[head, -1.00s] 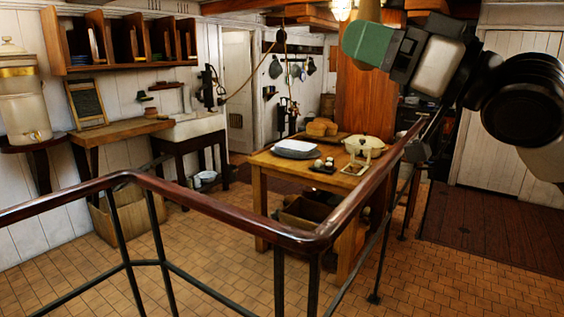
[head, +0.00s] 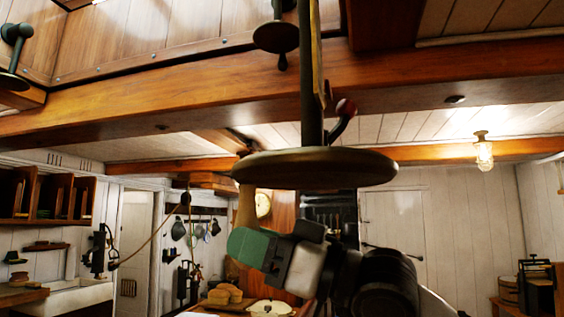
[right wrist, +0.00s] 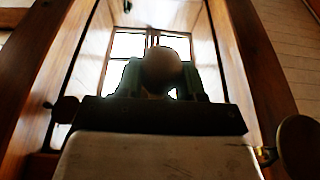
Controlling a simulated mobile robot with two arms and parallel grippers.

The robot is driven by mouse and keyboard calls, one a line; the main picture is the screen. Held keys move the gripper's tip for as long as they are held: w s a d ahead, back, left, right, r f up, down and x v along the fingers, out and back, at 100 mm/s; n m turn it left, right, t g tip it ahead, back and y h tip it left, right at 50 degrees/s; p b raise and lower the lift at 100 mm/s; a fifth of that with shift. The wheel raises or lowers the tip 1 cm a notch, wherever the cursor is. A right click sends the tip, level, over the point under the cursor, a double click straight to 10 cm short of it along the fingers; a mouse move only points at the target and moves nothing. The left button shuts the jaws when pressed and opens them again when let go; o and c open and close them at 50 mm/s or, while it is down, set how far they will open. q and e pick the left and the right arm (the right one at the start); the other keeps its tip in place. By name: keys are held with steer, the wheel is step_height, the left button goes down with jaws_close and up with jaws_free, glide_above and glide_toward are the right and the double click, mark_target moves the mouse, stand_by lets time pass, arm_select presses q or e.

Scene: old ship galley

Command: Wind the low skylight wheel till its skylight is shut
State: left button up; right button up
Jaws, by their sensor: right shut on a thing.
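The low skylight wheel (head: 316,168) is a flat round disc on a dark vertical shaft (head: 311,80), hanging below a wooden beam in the head view. A pale wooden handle (head: 246,206) hangs down from its left edge. My right gripper (head: 250,238), with green fingers, is shut on this handle from below. In the right wrist view the handle's rounded end (right wrist: 162,70) sits between the green fingers (right wrist: 160,85). Bright skylight panes (right wrist: 128,45) show above it; I cannot tell how far the skylight is open. My left gripper is not in view.
Another wheel (head: 275,37) hangs higher up, and a dark fitting (head: 15,50) is at the upper left. A thick wooden beam (head: 200,95) crosses overhead. A lit lamp (head: 484,152) hangs at right.

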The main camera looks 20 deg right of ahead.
stand_by(0.3)
steer(key=shift+w+d+r, duration=0.1)
steer(key=w+d+p, duration=0.4)
steer(key=w+d, duration=0.1)
steer(key=d, duration=0.4)
steer(key=s+d+b, duration=0.5)
steer(key=s+d, duration=0.2)
steer(key=shift+s+d, duration=0.15)
steer(key=shift+d, duration=0.15)
